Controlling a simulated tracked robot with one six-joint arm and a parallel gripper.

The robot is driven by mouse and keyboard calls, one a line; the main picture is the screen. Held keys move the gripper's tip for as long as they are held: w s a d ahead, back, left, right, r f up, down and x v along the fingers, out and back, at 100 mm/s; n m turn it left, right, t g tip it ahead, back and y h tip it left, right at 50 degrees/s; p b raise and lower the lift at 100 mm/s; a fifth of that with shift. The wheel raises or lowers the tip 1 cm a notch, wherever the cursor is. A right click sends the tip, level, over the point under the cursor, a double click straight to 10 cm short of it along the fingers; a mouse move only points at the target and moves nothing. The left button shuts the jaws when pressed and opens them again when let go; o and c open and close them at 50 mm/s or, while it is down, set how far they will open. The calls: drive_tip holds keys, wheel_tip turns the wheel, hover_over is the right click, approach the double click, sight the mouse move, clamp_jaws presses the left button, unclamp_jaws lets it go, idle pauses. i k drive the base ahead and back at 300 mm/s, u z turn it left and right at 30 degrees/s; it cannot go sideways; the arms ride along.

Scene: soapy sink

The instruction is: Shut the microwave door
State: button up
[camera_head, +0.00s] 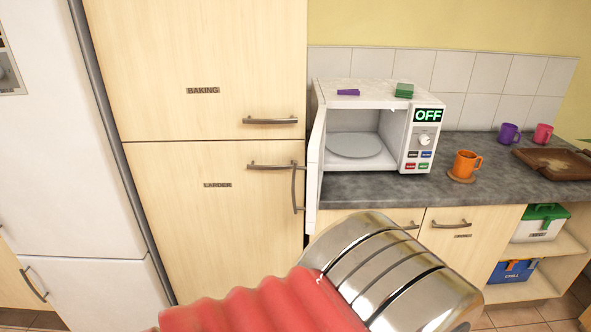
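A white microwave (411,118) stands on the grey counter, its display reading OFF. Its door (316,155) is wide open, swung out on the left side and seen nearly edge-on beside the tall cupboard. A grey turntable plate (354,145) lies inside, and nothing else shows in there. My arm, with a red ribbed sleeve and a chrome banded section, crosses the bottom middle in front of the lower cupboards. My gripper's fingers do not show in this view.
A purple item (348,92) and a green item (404,90) lie on top of the microwave. An orange mug (466,164) sits on a coaster to its right. A brown tray (556,161) and two mugs are further right. The tall cupboard (215,220) closely borders the door's left side.

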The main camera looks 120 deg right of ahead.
sight(315, 168)
drive_tip(key=z, duration=4.35)
drive_tip(key=i, duration=0.2)
drive_tip(key=z, duration=0.05)
